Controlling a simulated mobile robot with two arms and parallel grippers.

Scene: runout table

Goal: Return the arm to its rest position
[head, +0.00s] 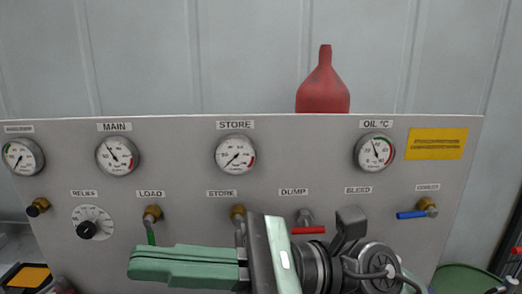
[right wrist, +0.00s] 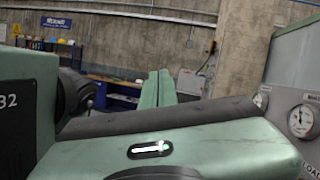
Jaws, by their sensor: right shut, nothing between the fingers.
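My right gripper (head: 136,264) lies across the lower front of the grey gauge panel (head: 300,155) in the head view. Its green fingers point left and are together, with nothing held. Its wrist and arm come from the lower right. The right wrist view also shows the right gripper (right wrist: 158,78) with its two green fingers side by side. The fingers are just below the LOAD valve's green handle (head: 150,234); I cannot tell whether they touch it. The gripper body hides the lower part of the STORE valve (head: 237,213). My left gripper is not in view.
The panel carries several gauges, a RELIEF knob (head: 87,229), a red DUMP handle (head: 308,230) and a blue handle (head: 411,215) at the right. A red bottle (head: 323,88) stands behind the panel. The wrist view shows a blue workbench (right wrist: 118,97) against a far wall.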

